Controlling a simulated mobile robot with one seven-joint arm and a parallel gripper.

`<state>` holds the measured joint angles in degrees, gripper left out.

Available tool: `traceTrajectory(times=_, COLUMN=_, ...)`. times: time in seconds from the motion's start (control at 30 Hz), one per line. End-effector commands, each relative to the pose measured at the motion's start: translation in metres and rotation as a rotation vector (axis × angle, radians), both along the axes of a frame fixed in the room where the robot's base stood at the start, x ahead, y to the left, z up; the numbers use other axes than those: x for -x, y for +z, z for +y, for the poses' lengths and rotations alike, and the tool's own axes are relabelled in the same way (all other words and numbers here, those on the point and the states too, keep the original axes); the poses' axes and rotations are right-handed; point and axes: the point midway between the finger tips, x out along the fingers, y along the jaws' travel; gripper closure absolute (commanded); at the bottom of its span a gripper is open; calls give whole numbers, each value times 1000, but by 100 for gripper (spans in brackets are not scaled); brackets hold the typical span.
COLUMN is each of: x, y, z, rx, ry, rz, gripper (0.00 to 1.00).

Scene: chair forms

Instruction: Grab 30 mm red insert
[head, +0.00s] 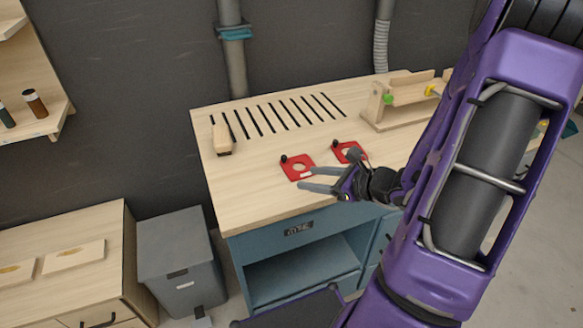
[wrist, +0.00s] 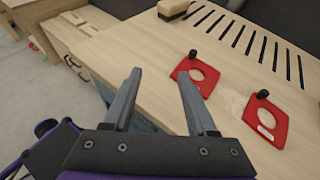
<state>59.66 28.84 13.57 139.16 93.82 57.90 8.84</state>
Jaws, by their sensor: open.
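Two flat red inserts, each with a round hole and a black knob, lie on the wooden bench top (head: 245,190). The right red insert (head: 341,156) appears in the wrist view (wrist: 278,133) with a small white label. I cannot read any size, so I cannot tell which is 30 mm. My gripper (head: 307,177) is open and empty over the bench's front part.
A wooden block or brush (head: 221,138) lies at the bench's left, beside a row of dark slots (head: 285,115). A wooden fixture with a green knob (head: 388,99) stands at the back right. A grey bin (head: 178,255) stands left of the bench. The bench's left front is clear.

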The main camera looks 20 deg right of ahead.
Motion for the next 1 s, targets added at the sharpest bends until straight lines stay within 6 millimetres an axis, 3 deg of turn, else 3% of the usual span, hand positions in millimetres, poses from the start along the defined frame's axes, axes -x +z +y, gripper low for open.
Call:
traceTrajectory(times=0.03, x=1, y=3, z=-18, rx=-26, ry=-88, rz=4, gripper=43)
traceTrajectory(times=0.1, x=2, y=5, z=-35, rx=-53, ry=-172, rz=6, gripper=43)
traceTrajectory(times=0.23, x=-1, y=4, z=-48, rx=-78, ry=-240, rz=8, gripper=43)
traceTrajectory(times=0.7, x=-82, y=-31, z=-19, rx=-80, ry=-240, rz=7, gripper=43)
traceTrajectory(times=1.0, x=-107, y=-40, z=-11, rx=-77, ry=-241, rz=6, gripper=43)
